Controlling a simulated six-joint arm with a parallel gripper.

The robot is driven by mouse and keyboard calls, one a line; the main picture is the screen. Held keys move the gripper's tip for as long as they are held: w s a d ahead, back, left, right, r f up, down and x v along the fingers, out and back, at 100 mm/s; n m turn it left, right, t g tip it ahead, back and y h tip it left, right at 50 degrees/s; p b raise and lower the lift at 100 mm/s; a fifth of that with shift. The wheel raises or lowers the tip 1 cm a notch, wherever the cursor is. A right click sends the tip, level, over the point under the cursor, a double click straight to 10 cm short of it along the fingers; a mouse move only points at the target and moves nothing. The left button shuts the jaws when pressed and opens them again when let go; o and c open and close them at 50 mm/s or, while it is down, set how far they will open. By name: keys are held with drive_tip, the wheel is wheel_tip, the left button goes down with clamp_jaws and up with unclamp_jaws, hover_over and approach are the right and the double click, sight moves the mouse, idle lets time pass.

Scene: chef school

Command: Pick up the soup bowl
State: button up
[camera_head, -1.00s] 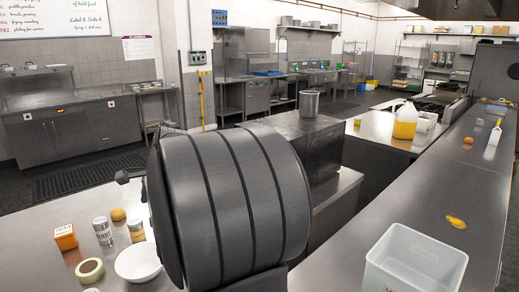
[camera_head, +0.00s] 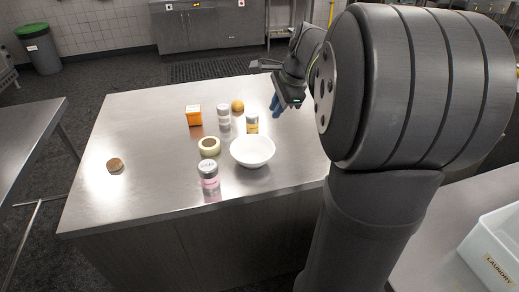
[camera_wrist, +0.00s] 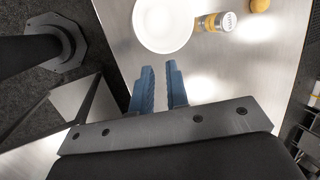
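The soup bowl (camera_head: 252,151) is a white round bowl standing upright and empty on the steel table, near its front edge. It also shows in the wrist view (camera_wrist: 163,24), cut off by the top edge, beyond my fingertips. My gripper (camera_head: 276,106) hangs above the table, behind and to the right of the bowl in the head view, apart from it. In the wrist view, my gripper's (camera_wrist: 160,67) two blue fingers stand apart with nothing between them, so it is open.
A yellow-labelled jar (camera_head: 252,124) stands just behind the bowl. A tape roll (camera_head: 209,146), a pink-labelled can (camera_head: 209,176), another can (camera_head: 224,117), an orange box (camera_head: 194,115) and a round yellow-brown item (camera_head: 238,106) are close by. The table's left side is mostly clear.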

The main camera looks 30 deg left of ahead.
drive_tip(key=n+t+h, duration=0.3)
drive_tip(key=n+h, duration=0.1)
drive_tip(key=n, duration=2.4)
approach(246, 164)
drive_tip(key=x, duration=0.5)
drive_tip(key=shift+d, duration=0.25)
drive_tip(key=shift+a+x, duration=0.2)
drive_tip(key=shift+x, duration=1.25)
drive_tip(key=shift+a+x, duration=0.25)
drive_tip(key=shift+x, duration=1.25)
drive_tip(key=shift+r, duration=0.1)
clamp_jaws()
drive_tip(key=shift+w, duration=0.1)
